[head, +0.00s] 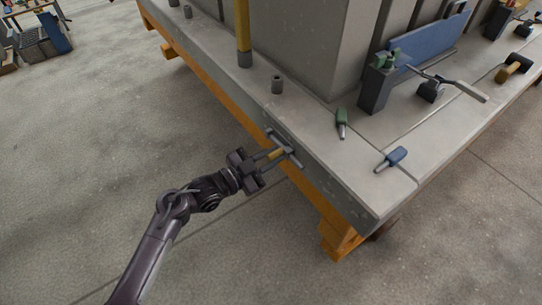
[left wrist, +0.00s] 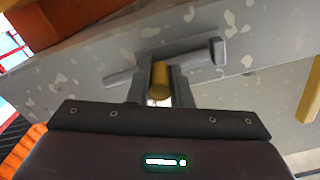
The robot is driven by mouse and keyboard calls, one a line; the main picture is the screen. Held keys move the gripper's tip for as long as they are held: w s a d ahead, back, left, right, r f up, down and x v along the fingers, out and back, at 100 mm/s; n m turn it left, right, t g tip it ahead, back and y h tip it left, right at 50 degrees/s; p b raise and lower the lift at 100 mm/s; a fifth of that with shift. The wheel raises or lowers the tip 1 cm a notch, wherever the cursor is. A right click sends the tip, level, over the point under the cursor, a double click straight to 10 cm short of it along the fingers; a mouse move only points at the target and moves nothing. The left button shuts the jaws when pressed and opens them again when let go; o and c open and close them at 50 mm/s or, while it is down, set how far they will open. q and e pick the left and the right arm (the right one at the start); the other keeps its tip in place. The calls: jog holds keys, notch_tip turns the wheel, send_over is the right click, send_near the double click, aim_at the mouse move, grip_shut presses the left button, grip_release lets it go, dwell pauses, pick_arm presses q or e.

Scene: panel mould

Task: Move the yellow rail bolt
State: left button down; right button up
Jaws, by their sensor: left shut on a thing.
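The yellow rail bolt (head: 277,154) is at the side edge of the grey panel mould (head: 232,102), just above its orange frame. In the left wrist view its yellow cylinder (left wrist: 159,80) sits between the fingers, with a grey crossbar (left wrist: 187,50) behind it against the mould's side face. My left gripper (head: 270,160) reaches the edge from the lower left and is shut on the bolt. The fingers and crossbar partly hide where the bolt meets the mould. My right gripper is out of view.
On the mould top lie a green-handled tool (head: 341,121) and a blue-handled tool (head: 394,157). A dark box (head: 376,88) stands farther right. The floor (head: 90,140) left of the mould is clear.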

pick_arm(q)
jog(key=shift+w+a, duration=0.1)
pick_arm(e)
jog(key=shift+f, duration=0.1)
pick_arm(q)
jog(key=w+a+b, duration=0.1)
jog(key=w, duration=0.1)
jog(key=w+a+b, duration=0.1)
jog(key=w+a, duration=0.1)
jog(key=shift+w+r, duration=0.1)
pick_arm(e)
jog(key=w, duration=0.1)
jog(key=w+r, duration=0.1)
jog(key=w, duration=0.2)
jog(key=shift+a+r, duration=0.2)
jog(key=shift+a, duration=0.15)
pick_arm(q)
jog(key=c, duration=1.3)
grip_release()
jog(key=shift+w+a, duration=0.1)
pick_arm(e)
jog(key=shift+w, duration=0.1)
pick_arm(q)
jog(key=v, duration=0.8)
